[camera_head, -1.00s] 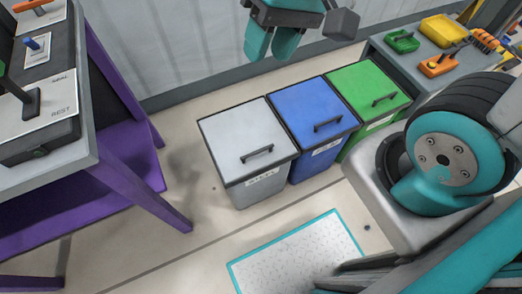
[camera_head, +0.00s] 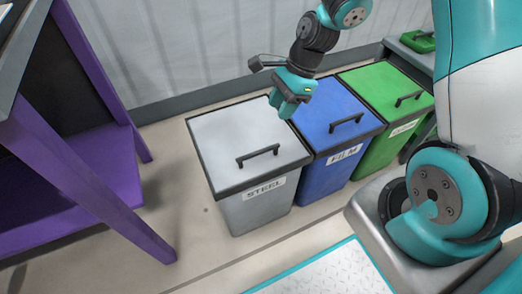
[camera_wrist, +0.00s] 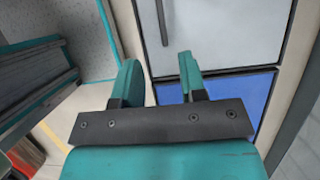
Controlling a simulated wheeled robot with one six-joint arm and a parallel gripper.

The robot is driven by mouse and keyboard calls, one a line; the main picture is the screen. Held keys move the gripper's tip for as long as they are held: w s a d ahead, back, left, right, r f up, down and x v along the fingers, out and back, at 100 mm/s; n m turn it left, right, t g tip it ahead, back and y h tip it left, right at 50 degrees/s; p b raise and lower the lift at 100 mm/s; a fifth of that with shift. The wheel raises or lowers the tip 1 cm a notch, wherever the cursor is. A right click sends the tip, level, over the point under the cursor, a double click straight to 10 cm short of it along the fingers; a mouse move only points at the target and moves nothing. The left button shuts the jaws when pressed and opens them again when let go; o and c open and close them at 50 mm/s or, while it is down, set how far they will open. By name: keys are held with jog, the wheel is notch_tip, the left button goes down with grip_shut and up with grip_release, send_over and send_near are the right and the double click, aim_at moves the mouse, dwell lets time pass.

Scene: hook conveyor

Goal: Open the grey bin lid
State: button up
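The grey bin (camera_head: 258,213), labelled STEEL, stands leftmost of three bins. Its grey lid (camera_head: 235,135) is shut, with a dark bar handle (camera_head: 258,156) near the front edge. My gripper (camera_head: 287,108) hangs above the bins, over the border between the grey and blue lids, pointing down. In the wrist view my gripper (camera_wrist: 158,66) shows two teal fingers apart with nothing between them. The grey lid (camera_wrist: 225,35) lies beyond the fingertips there, and its handle (camera_wrist: 162,22) is at the top, ahead of the gap and not touched.
A blue bin (camera_head: 322,178) labelled FILM and a green bin (camera_head: 384,148) stand close to the right, both lids shut. A purple-legged table (camera_head: 100,180) is at the left. A ribbed wall (camera_head: 190,50) runs behind. The floor before the grey bin is clear.

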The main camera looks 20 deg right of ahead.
aim_at(259, 151)
jog(key=b+x, duration=0.4)
jog(key=x, duration=1)
jog(key=shift+a+b, duration=0.15)
jog(key=shift+b, duration=0.25)
jog(key=shift+c, duration=0.2)
grip_shut()
